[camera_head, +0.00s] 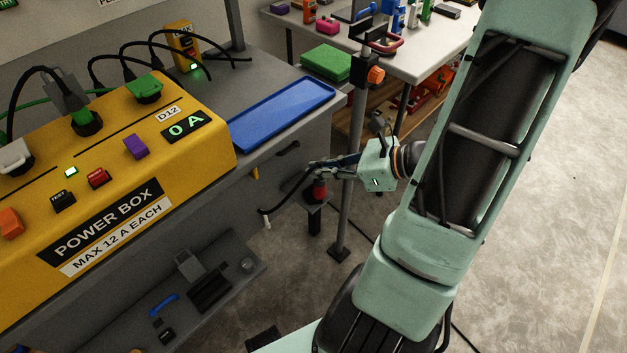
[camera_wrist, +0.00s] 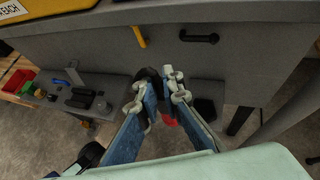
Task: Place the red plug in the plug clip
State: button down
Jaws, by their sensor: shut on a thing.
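My gripper (camera_head: 318,172) is low beside the grey bench, in front of its drawer side. Its fingers are closed, and a red piece, which looks like the red plug (camera_head: 320,189), shows just under the fingertips. In the wrist view the fingertips (camera_wrist: 160,92) close around a dark part, with the red plug (camera_wrist: 169,120) partly hidden between the fingers. A black cable (camera_head: 285,204) runs from the fingertips and curves down to the left. Dark parts show just below the plug; I cannot tell whether they are the plug clip or whether the plug touches them.
The yellow power box (camera_head: 120,170) with several plugs and a blue tray (camera_head: 282,112) sit on the bench above my gripper. A bench post (camera_head: 347,205) stands close to its right. A lower shelf (camera_head: 205,290) holds small items. Open floor (camera_head: 540,190) lies to the right.

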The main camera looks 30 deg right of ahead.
jog(key=shift+w+d+f+b, duration=0.3)
jog(key=shift+w+f+b, duration=0.35)
jog(key=shift+w+f, duration=0.7)
jog(key=shift+w+d+f+b, duration=0.35)
jog(key=shift+w+f+b, duration=0.35)
jog(key=shift+f, duration=1.2)
jog(key=shift+w+d+f+b, duration=0.3)
jog(key=shift+w+f+b, duration=0.25)
jog(key=shift+w+f, duration=0.85)
jog(key=shift+s+f, duration=0.2)
jog(key=shift+f, duration=0.05)
jog(key=shift+f, duration=0.15)
jog(key=c, duration=2.1)
grip_release()
